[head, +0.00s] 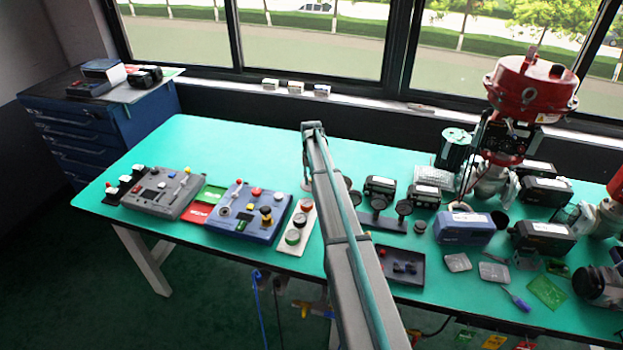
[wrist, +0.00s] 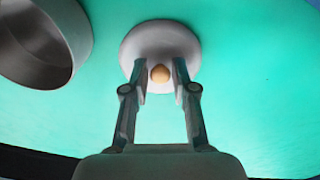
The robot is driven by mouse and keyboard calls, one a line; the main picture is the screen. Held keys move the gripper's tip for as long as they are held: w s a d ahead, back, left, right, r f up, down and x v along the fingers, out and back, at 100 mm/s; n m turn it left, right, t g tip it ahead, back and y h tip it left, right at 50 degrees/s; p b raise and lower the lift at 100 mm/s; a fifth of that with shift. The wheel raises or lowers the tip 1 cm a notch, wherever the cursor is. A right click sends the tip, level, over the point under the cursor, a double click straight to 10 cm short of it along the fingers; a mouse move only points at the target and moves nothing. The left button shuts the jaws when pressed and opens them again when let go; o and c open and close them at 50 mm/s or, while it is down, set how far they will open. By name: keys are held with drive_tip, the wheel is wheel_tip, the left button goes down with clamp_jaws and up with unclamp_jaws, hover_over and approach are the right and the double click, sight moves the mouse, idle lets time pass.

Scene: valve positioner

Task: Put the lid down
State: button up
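The lid (wrist: 160,38) is a pale round disc with a small orange-tan knob (wrist: 160,73), seen from above in the wrist view. My gripper (wrist: 160,65) has its two fingers closed in on either side of this knob, holding the lid by it. The lid is over the green table; I cannot tell how far above it. A grey metal pot (wrist: 42,38), open at its rim, is to the left of the lid and apart from it. In the head view my arm hides most of the gripper and the pot.
The green table (head: 190,150) has control boxes (head: 248,212) and a button strip (head: 297,226) left of my arm. To the right stand a dark tray (head: 402,265), a blue box (head: 464,228), several black devices and a tall red valve actuator (head: 530,88). The table's back left is clear.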

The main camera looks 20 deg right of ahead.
drive_tip(key=shift+o, duration=0.9)
drive_tip(key=shift+r, duration=0.15)
wheel_tip(320, 180, up, 12)
drive_tip(key=b, duration=0.3)
drive_tip(key=shift+b, duration=0.3)
